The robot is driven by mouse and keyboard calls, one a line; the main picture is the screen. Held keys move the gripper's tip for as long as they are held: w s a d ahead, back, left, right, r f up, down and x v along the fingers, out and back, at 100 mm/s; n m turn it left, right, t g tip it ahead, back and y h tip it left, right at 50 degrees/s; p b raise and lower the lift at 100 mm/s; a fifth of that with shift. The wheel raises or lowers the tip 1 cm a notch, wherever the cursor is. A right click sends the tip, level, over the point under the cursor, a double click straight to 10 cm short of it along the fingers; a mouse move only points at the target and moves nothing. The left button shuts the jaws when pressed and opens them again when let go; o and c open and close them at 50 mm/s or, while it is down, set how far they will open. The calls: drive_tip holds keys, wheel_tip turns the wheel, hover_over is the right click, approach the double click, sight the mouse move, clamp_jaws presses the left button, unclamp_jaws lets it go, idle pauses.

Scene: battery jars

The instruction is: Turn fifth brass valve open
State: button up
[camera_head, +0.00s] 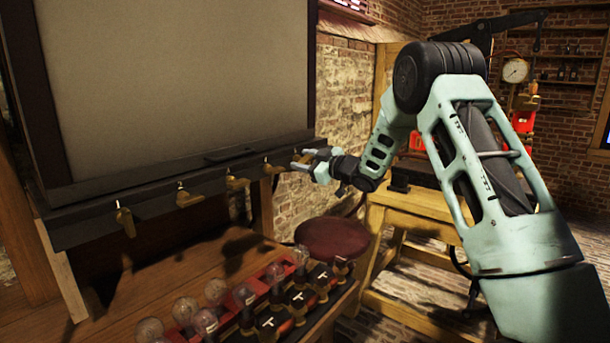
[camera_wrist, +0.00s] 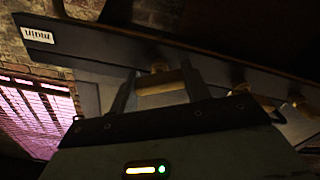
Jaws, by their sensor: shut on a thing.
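A row of brass valves runs along the dark rail (camera_head: 150,198) under a large grey panel. The fifth brass valve (camera_wrist: 160,81) is at the rail's right end. My gripper (camera_head: 308,160) is at that end, and in the wrist view its two fingers (camera_wrist: 158,92) stand on either side of the valve's handle, shut on it. The handle lies crosswise between the fingers. The first valve (camera_head: 124,220) has its handle hanging down. The second (camera_head: 188,197), third (camera_head: 236,183) and fourth (camera_head: 272,168) have handles turned more sideways. In the head view the gripper mostly hides the fifth valve.
A "main" label (camera_wrist: 37,35) is on the rail near the gripper. Below stand glass bulbs (camera_head: 215,291) and jars in a red-edged rack. A round dark red stool (camera_head: 331,240) and a wooden table (camera_head: 415,205) are to the right.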

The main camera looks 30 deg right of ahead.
drive_tip(key=n+b, duration=0.3)
drive_tip(key=b, duration=0.2)
drive_tip(key=shift+f+n, duration=0.35)
drive_tip(key=shift+n, duration=0.05)
drive_tip(key=n+b, duration=0.3)
drive_tip(key=b, duration=0.2)
drive_tip(key=shift+n, duration=0.3)
drive_tip(key=n+b, duration=0.2)
drive_tip(key=b, duration=0.1)
drive_tip(key=n+b, duration=0.3)
drive_tip(key=shift+r, duration=0.1)
drive_tip(key=shift+c, duration=0.2)
drive_tip(key=shift+o, duration=0.2)
drive_tip(key=o, duration=1)
drive_tip(key=shift+r, duration=0.1)
drive_tip(key=shift+c, duration=0.2)
